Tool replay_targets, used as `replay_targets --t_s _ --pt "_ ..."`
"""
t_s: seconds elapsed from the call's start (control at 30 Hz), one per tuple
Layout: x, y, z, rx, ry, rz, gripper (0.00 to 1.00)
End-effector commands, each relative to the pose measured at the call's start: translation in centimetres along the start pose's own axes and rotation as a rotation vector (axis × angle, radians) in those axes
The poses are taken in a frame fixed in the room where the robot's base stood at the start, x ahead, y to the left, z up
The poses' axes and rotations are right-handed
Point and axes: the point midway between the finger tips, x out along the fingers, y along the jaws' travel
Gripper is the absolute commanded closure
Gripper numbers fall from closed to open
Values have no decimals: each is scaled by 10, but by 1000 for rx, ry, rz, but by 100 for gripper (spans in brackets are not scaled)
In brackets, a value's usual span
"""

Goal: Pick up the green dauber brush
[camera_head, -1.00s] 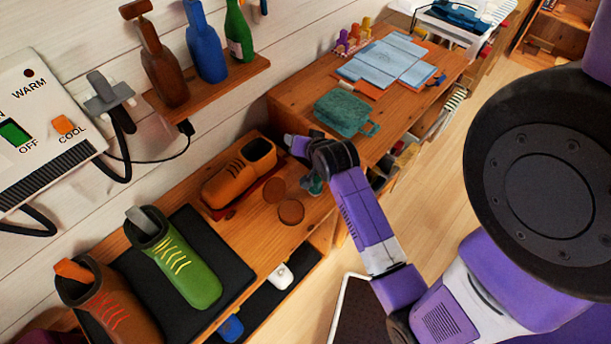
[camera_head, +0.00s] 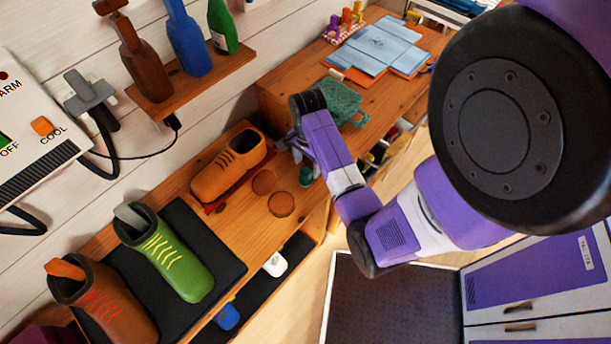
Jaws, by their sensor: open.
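A small dark green object (camera_head: 306,175), likely the green dauber brush, stands on the wooden bench top near its right end. It is right of two round brown discs, and its finer shape is too small to make out. My gripper (camera_head: 287,144) is open, with its grey fingers reaching left and down from my purple arm. It is just above and left of the green object in the picture, and I see nothing held in it. Part of the bench behind my wrist is hidden.
An orange shoe (camera_head: 229,165) stands close left of my gripper. The brown discs (camera_head: 281,204) lie in front. A green shoe (camera_head: 165,253) stands on a black mat at the left.

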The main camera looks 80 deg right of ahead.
Motion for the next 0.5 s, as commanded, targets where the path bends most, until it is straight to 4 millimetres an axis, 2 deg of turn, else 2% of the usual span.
replay_targets --t_s 0.3,0.5 --pt "41 0 7 1 0 0 42" --pt "46 0 7 -1 1 -1 42"
